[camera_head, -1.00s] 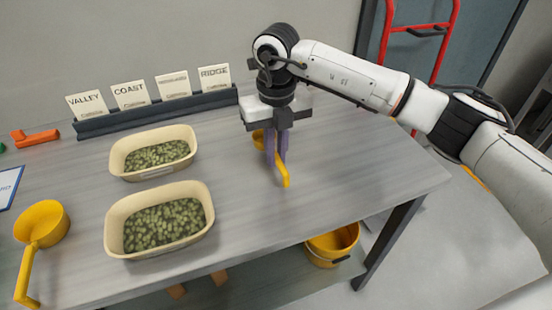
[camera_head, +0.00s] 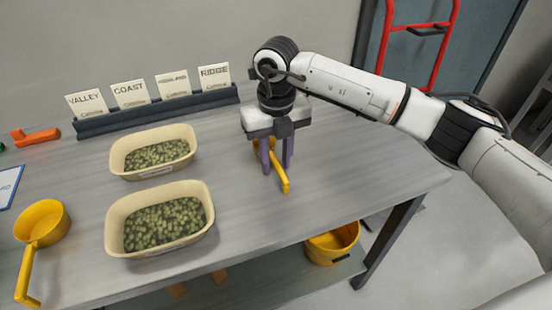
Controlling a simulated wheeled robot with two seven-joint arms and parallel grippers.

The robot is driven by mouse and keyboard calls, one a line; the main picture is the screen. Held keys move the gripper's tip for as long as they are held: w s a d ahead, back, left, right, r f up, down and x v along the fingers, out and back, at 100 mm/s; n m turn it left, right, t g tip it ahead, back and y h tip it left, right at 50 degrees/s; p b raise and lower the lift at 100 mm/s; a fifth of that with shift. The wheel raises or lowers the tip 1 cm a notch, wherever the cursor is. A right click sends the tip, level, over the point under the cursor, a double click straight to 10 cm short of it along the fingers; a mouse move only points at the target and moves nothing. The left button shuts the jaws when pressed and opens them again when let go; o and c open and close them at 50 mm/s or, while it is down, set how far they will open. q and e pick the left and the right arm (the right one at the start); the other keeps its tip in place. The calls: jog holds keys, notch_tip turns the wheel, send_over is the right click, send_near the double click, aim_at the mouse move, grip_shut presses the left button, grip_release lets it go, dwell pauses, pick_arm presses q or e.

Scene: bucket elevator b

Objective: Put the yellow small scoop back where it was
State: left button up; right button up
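The small yellow scoop (camera_head: 284,184) lies on the grey table, to the right of the two cream tubs. Its handle points toward the front, and its bowl is largely hidden behind my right gripper. My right gripper (camera_head: 276,168) points down over the scoop with its purple fingers spread apart, one on each side of the handle. The fingers look clear of the handle. My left gripper is not in view.
A larger yellow scoop (camera_head: 41,222) lies at the left. Two cream tubs (camera_head: 113,160) (camera_head: 112,225) hold green pellets. A dark rack (camera_head: 160,115) with label cards stands behind. A yellow bucket (camera_head: 322,254) is below the table. The table's right side is clear.

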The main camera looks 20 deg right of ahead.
aim_at(276, 162)
notch_tip(276, 162, up, 12)
jog(key=shift+b, duration=0.45)
jog(key=shift+s, duration=0.1)
